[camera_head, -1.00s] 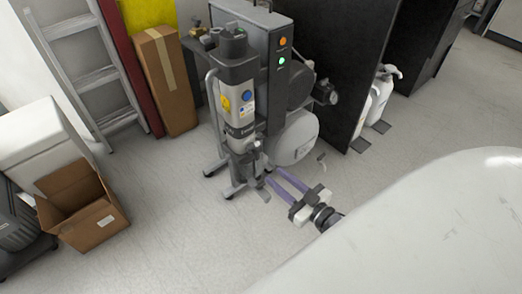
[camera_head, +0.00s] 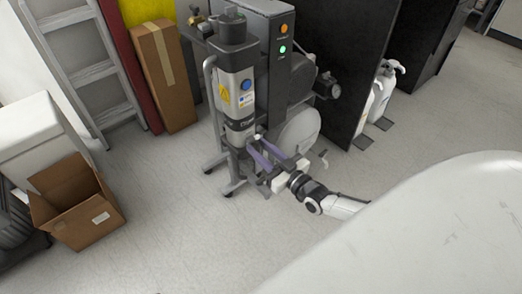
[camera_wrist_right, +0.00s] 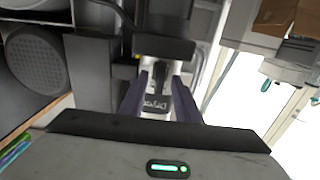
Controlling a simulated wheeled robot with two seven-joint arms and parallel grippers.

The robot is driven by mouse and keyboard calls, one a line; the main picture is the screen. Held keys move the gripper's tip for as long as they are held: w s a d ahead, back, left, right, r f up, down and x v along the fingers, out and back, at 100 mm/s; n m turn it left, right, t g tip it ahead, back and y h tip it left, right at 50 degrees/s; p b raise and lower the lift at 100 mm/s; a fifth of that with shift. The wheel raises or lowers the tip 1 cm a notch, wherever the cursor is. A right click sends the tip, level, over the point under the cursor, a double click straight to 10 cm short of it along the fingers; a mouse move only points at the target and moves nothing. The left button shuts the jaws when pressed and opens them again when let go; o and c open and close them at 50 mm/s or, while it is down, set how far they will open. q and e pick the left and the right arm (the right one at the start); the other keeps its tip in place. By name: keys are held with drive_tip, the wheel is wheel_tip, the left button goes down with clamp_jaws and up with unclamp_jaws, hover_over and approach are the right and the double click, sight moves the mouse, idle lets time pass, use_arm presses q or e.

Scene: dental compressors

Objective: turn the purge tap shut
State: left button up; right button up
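The compressor's upright grey column (camera_head: 236,90) stands at the middle of the head view, with its lower fittings partly behind my right gripper. My right gripper (camera_head: 255,146) has two purple fingers, apart, reaching toward the lower front of the column. In the right wrist view the fingers (camera_wrist_right: 159,88) stand on either side of a dark fitting (camera_wrist_right: 157,103) with pale marks; I cannot tell whether they touch it. I cannot tell for certain which fitting is the purge tap. A small grey lever (camera_head: 323,158) shows right of the gripper, by the round tank. My left gripper is not in view.
The round tank (camera_head: 299,132) and control box (camera_head: 283,75) are close behind the gripper. An open cardboard box (camera_head: 88,218), a tall carton (camera_head: 163,75) and a ladder (camera_head: 85,73) stand left. A black panel (camera_head: 335,65) is at right. Floor in front is clear.

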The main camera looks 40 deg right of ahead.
drive_tip(key=shift+c, duration=0.5)
clamp_jaws()
